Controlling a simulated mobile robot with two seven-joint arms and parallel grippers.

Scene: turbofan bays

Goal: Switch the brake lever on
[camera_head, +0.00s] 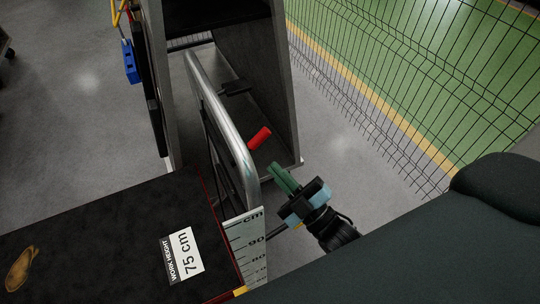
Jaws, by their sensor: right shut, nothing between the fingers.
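The brake lever shows as a red grip (260,138) beside the bent silver tube rail, in front of the grey cabinet's open lower bay. Its shaft and pivot are hidden behind the rail. My right gripper (275,170) has green fingers, shut with nothing between them. It is just below and to the right of the red grip in the picture, apart from it as far as I can tell. My left gripper is out of the view.
The silver rail (222,105) stands close left of my right gripper. A dark worktop (110,235) with a "75 cm" label fills the lower left. A grey cabinet (284,80) stands behind. A wire mesh fence (420,80) is at right, with bare floor before it.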

